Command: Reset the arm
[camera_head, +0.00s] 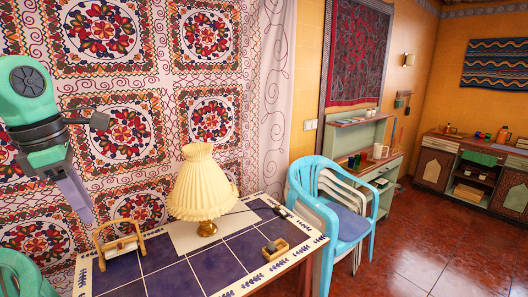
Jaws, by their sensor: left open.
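My left arm (32,95), green and dark grey, comes in at the upper left in front of the patterned fabric. My left gripper (78,196) points down above the far left part of the tiled table (192,277). It is open, with nothing seen between its fingers. It appears just left of a small wooden-framed holder (119,241) on the table; I cannot tell the gap between them. My right arm and gripper are out of view.
A pleated cream lamp (201,186) stands on the table, and a small wooden box (276,249) lies near its right side. Stacked plastic chairs (331,206) stand right of the table. A wooden cabinet (434,168) stands at the far right. Red floor (400,262) lies open between.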

